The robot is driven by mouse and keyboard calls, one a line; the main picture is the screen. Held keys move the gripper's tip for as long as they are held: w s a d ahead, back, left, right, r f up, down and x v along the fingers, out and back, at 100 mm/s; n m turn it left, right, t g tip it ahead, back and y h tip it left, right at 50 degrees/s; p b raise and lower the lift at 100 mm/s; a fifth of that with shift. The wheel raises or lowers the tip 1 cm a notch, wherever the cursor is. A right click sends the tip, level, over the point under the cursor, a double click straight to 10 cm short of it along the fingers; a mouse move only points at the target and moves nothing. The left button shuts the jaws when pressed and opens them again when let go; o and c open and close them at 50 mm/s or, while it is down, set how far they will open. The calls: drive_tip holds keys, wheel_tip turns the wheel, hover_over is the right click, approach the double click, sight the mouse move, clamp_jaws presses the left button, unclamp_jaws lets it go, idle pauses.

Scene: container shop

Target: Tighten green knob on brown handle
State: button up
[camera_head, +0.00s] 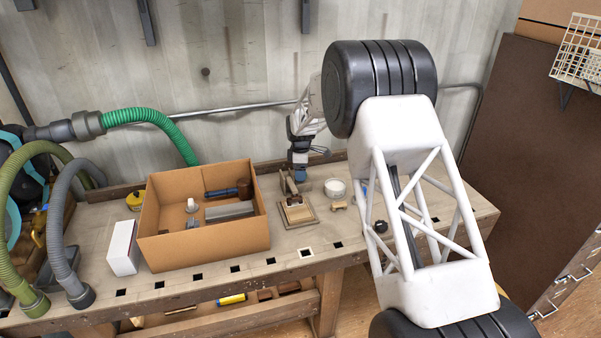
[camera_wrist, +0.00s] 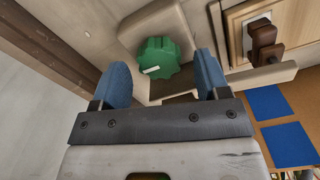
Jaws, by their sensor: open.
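The green knob (camera_wrist: 158,57), a scalloped disc with a white mark, sits on a beige block (camera_wrist: 153,24) in the wrist view. My gripper (camera_wrist: 160,68) is open, its two blue fingers on either side of the knob with gaps; I cannot tell whether they reach down to its level. The brown handle (camera_wrist: 264,42) is at the upper right of the wrist view, on a framed wooden plate with a light inset. In the head view my gripper (camera_head: 299,174) is low over the bench by the wooden fixture (camera_head: 307,222); the knob is hidden there.
A cardboard box (camera_head: 205,252) holding tools stands left of the fixture on the workbench (camera_head: 330,231). A white box (camera_head: 123,248) is farther left. A white round container (camera_head: 335,189) stands right of my gripper. Hoses (camera_head: 150,115) fill the left side; a wall is behind.

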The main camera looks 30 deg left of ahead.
drive_tip(key=shift+r, duration=3.5)
drive_tip(key=n, duration=0.6)
drive_tip(key=shift+w+d, duration=0.1)
drive_tip(key=shift+d, duration=0.1)
drive_tip(key=shift+f, duration=3.9)
drive_tip(key=shift+c, duration=0.5)
drive_tip(key=c, duration=0.8)
drive_tip(key=shift+c, duration=0.2)
